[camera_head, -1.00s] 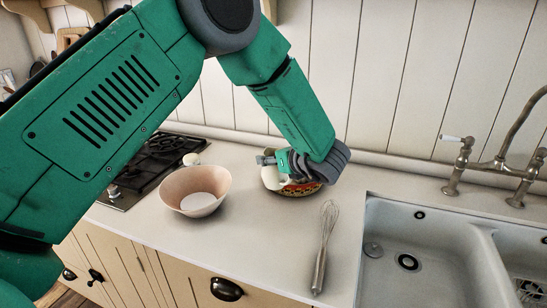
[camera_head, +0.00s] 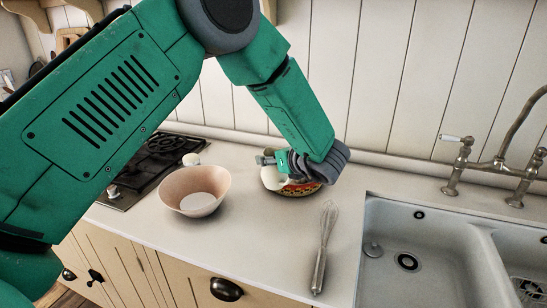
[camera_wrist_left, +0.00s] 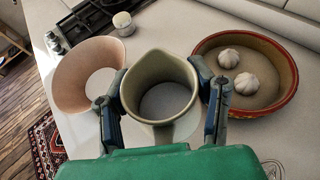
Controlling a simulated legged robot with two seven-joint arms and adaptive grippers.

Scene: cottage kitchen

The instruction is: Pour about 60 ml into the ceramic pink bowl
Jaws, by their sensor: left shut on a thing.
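The pink bowl (camera_head: 195,190) stands upright on the counter, left of my left gripper in the head view. It also shows in the left wrist view (camera_wrist_left: 75,75), with a pale inner bottom and no visible contents. My left gripper (camera_head: 277,168) is shut on a cream jug (camera_head: 272,179), with one finger on each side of it in the left wrist view (camera_wrist_left: 160,95). The jug (camera_wrist_left: 160,68) looks about upright, to the right of the pink bowl and apart from it. Its inside looks pale grey; whether that is liquid I cannot tell. My right gripper is not in view.
A red-rimmed patterned bowl (camera_wrist_left: 289,85) holding two garlic bulbs (camera_wrist_left: 237,70) stands right beside the jug. A whisk (camera_head: 324,245) lies on the counter (camera_head: 262,232) near the sink (camera_head: 385,240). A small white-lidded pot (camera_head: 191,159) stands by the black hob (camera_head: 150,165).

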